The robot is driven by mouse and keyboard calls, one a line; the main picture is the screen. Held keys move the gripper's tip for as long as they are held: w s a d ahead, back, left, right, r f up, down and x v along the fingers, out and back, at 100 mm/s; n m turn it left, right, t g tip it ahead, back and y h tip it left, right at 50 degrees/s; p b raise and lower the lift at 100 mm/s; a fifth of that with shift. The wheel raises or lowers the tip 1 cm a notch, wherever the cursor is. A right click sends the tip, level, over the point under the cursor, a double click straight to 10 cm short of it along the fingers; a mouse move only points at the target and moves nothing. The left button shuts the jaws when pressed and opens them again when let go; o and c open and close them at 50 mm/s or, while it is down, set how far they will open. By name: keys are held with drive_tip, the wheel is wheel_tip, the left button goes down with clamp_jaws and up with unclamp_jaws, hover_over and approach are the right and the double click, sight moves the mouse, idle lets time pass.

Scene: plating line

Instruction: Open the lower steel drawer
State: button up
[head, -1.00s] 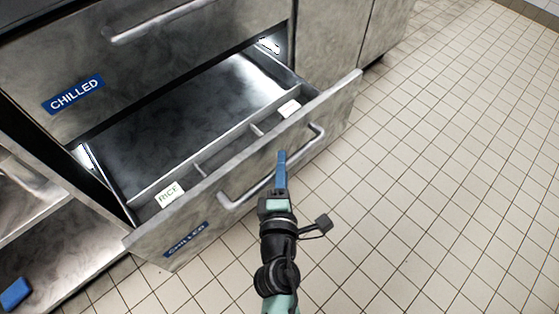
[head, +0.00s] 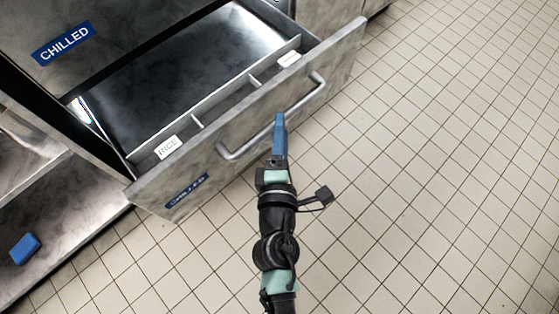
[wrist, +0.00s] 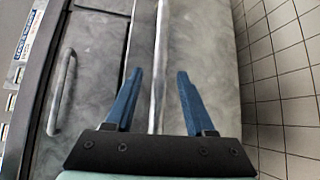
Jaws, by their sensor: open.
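The lower steel drawer (head: 250,112) stands pulled out in the head view, its interior showing behind the front panel. Its bar handle (head: 305,98) runs along the front, slanting up to the right. My gripper (head: 280,118) has its blue fingertips at the middle of this handle, overlapping it in the picture; contact cannot be told. In the wrist view my gripper (wrist: 160,85) is open, fingers well apart. A bright straight edge runs between them; I cannot tell whether it is the handle or the panel's rim. A second bar handle (wrist: 62,92) shows at left.
The upper front with a blue CHILLED label (head: 63,43) is above the open drawer. A divided strip inside the drawer carries white tags, one reading RICE (head: 167,147). A blue block (head: 25,248) lies on a low shelf at left. The tiled floor (head: 440,150) at right is clear.

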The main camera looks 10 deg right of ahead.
drive_tip(key=b+v, duration=0.1)
drive_tip(key=v, duration=0.8)
drive_tip(key=shift+b, duration=0.35)
drive_tip(key=shift+w, duration=0.1)
drive_tip(key=w+d+r+m+t+h+p, duration=0.15)
drive_tip(key=w+r+m, duration=0.25)
drive_tip(key=r, duration=0.8)
drive_tip(key=w+d+r+m+t+h+p, duration=0.1)
drive_tip(key=w+r+m+t, duration=0.3)
drive_tip(key=r, duration=0.8)
drive_tip(key=w+d+r+m+h+p, duration=0.1)
drive_tip(key=w+r+m+p, duration=0.3)
drive_tip(key=r, duration=0.8)
drive_tip(key=s+a+r+m+t+y, duration=0.2)
drive_tip(key=s+r, duration=0.1)
drive_tip(key=r, duration=0.5)
drive_tip(key=s+a+r+m+t+y, duration=0.2)
drive_tip(key=r, duration=0.7)
drive_tip(key=s+a+r+m+t+y, duration=0.2)
drive_tip(key=s+r, duration=0.1)
drive_tip(key=r, duration=0.5)
wheel_tip(320, 180, up, 38)
drive_tip(key=p, duration=3.8)
drive_tip(key=shift+w+f, duration=0.2)
drive_tip(key=shift+w, duration=0.05)
